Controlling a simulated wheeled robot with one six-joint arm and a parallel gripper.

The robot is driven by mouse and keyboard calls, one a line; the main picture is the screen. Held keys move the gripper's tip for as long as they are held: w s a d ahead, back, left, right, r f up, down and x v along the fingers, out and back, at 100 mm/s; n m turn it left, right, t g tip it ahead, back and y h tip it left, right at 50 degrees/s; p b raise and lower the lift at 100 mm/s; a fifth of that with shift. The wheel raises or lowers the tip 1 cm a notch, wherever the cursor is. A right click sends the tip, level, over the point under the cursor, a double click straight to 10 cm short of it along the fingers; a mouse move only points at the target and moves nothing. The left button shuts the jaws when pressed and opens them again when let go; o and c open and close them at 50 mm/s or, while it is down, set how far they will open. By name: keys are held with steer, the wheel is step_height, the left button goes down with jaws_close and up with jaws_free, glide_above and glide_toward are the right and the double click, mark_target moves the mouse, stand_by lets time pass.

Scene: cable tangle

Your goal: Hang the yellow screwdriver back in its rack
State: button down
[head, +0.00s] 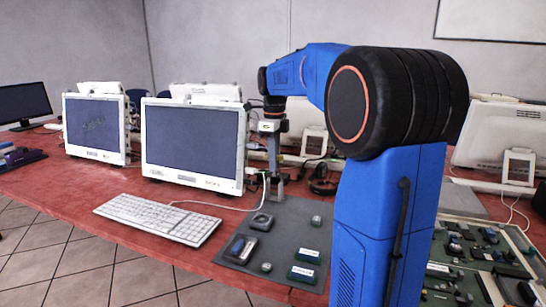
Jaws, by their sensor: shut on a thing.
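My gripper (274,182) points down at the back of the grey mat (285,237), right of the middle monitor. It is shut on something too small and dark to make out. I see no yellow screwdriver in the head view and cannot tell whether it is what the gripper holds. I cannot pick out a screwdriver rack either. My large blue arm hides the table behind it and the right part of the mat.
A keyboard (158,218) lies left of the mat. A thin white cable (215,205) runs near my gripper. Circuit boards (470,245) lie at right.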

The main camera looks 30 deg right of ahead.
steer(key=shift+f, duration=3.35)
steer(key=shift+f, duration=0.65)
steer(key=c, duration=1.7)
jaws_free()
step_height(320, 180, up, 18)
steer(key=shift+f, duration=0.25)
step_height(320, 180, up, 6)
glide_above(274, 174)
steer(key=shift+w+d, duration=0.1)
steer(key=shift+w, duration=0.05)
